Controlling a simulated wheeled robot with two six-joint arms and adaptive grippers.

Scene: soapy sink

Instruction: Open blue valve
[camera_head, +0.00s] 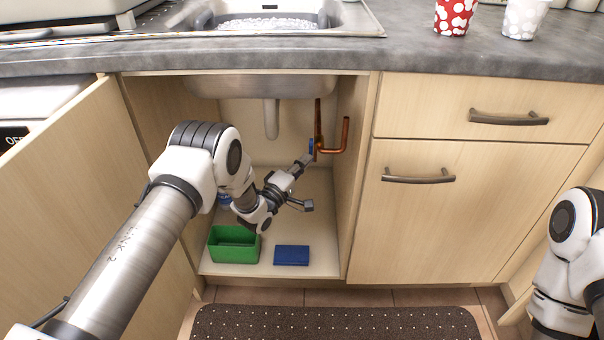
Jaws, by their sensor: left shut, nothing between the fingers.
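The blue valve (311,147) is a small blue handle on a copper pipe (333,150) at the right inside of the open cabinet under the sink. My left gripper (305,160) reaches into the cabinet from the left, with its shut, empty fingertips right by the valve. I cannot tell whether they touch it. My right arm shows at the right edge, outside the cabinet, and its gripper is out of view.
A green box (234,258) and a blue item (291,256) lie on the cabinet floor. A grey drain pipe (271,118) hangs below the sink (262,85). The open cabinet door (70,215) stands at left. A dark mat (335,322) lies in front.

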